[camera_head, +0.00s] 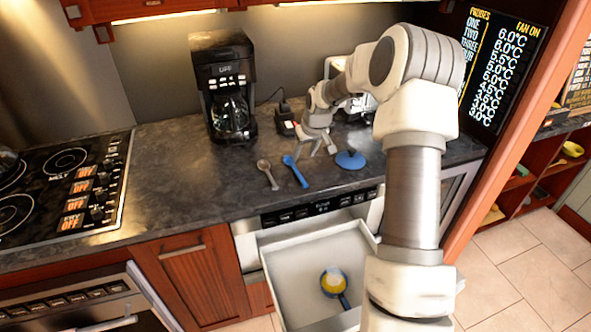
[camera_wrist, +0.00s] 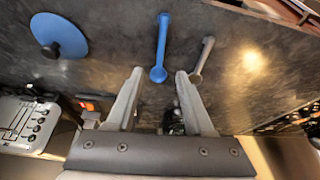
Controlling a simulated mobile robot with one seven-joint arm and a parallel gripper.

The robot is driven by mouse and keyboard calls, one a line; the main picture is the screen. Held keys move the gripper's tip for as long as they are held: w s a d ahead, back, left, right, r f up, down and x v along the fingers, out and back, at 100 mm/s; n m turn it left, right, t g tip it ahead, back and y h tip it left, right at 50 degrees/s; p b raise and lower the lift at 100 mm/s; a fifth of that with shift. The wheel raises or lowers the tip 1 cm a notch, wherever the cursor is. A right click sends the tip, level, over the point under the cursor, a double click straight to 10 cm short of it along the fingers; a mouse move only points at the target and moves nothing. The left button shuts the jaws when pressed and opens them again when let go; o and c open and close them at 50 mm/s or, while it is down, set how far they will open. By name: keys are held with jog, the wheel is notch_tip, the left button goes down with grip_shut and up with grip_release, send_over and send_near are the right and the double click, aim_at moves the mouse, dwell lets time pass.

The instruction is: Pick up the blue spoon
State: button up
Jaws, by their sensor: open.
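The blue spoon (camera_head: 295,172) lies on the dark counter in the head view, just right of a grey-brown spoon (camera_head: 267,174). In the wrist view the blue spoon (camera_wrist: 161,48) lies ahead of my gripper (camera_wrist: 158,75), its bowl end near and between the line of the two fingertips. The grey-brown spoon (camera_wrist: 202,60) is right beside it in that view, near the right finger. My gripper (camera_head: 317,150) is open and empty, above the counter at the back right of the blue spoon. The exact gap between fingers and spoon cannot be told.
A blue lid with a knob (camera_head: 350,159) lies right of the spoons. A black coffee maker (camera_head: 226,88) stands behind. Below the counter edge, an open drawer (camera_head: 290,275) holds a yellow-and-blue item (camera_head: 334,281). A stove (camera_head: 65,185) is at left. The counter left of the spoons is clear.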

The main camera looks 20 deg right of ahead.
send_over(299, 174)
jog(key=s, duration=0.2)
jog(key=f, duration=0.4)
jog(key=shift+w+d+f, duration=0.2)
jog(key=shift+f, duration=0.15)
jog(key=f, duration=0.1)
jog(key=f+p, duration=0.1)
jog(key=f, duration=0.2)
jog(key=shift+w+a+p, duration=0.15)
jog(key=shift+w+p, duration=0.15)
jog(key=shift+w+f, duration=0.25)
jog(key=shift+f, duration=0.3)
grip_shut()
